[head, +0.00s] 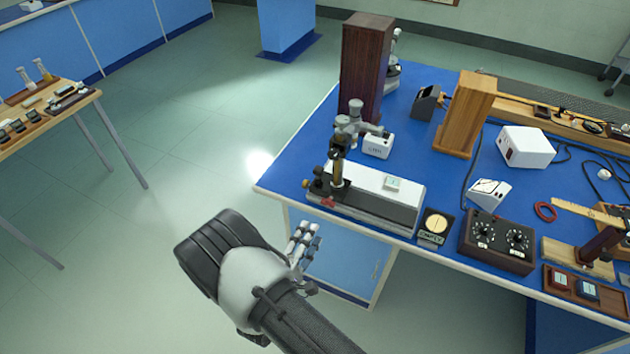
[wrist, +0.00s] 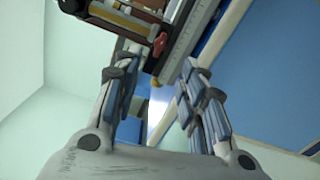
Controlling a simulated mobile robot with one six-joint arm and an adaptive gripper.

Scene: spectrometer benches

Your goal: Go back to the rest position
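My gripper (head: 303,252) is in the lower middle of the head view, in front of the near left corner of the blue-topped bench (head: 285,178). It hangs over the floor, apart from the bench and its instruments. In the wrist view my gripper (wrist: 160,92) has its two fingers spread with a clear gap between them. Nothing is held. Past the fingertips the wrist view shows part of the spectrometer (wrist: 135,22), which stands on the bench edge in the head view (head: 365,195).
Right of the spectrometer are a small dial box (head: 434,227) and a dark two-knob box (head: 497,241). A tall dark wooden block (head: 366,65) stands behind. A wooden table (head: 40,110) with small items is at the left. The floor (head: 180,150) between is open.

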